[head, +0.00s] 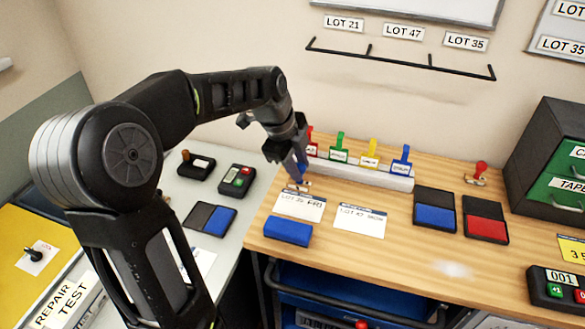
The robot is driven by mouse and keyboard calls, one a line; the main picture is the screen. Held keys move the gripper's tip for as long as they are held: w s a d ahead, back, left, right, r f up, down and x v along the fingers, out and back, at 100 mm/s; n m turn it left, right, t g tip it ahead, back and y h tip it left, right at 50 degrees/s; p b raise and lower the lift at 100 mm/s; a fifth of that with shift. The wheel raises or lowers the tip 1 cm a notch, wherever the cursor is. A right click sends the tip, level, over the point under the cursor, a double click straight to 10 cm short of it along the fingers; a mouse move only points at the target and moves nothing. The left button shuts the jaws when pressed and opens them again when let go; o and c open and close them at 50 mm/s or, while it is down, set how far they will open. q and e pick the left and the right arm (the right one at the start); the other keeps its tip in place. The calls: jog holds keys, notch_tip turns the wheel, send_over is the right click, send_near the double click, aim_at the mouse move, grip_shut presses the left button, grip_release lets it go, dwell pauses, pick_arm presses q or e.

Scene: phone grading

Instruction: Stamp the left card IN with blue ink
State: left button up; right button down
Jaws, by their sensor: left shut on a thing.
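The left card (298,208) lies on the wooden counter with dark handwriting on it. A second card (360,222) lies to its right. My left gripper (299,171) is over the top edge of the left card, shut on a stamp with a blue handle and a small pale base (299,187). Whether the base touches the card or hovers just above it I cannot tell. An open ink pad with a blue face (435,215) lies to the right, and a pad with a red face (486,228) lies beside it. My right gripper is not in view.
A red-handled stamp (480,171) stands at the back right. A white rack (355,175) with several coloured clips runs behind the cards. A blue block (288,231) lies in front of the left card. A dark drawer cabinet (545,150) stands at right.

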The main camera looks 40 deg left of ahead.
aim_at(299, 184)
pick_arm(q)
jog(key=shift+w+d, duration=0.2)
jog(key=shift+d, duration=0.05)
jog(key=shift+a, duration=0.1)
jog(key=shift+s, duration=0.15)
jog(key=shift+f+b, duration=0.6)
jog(key=shift+f, duration=0.2)
jog(key=shift+f+b, duration=1.35)
jog(key=shift+f, duration=0.85)
jog(key=shift+f+b, duration=0.65)
jog(key=shift+b, duration=0.05)
jog(key=shift+r, duration=0.1)
dwell(0.4)
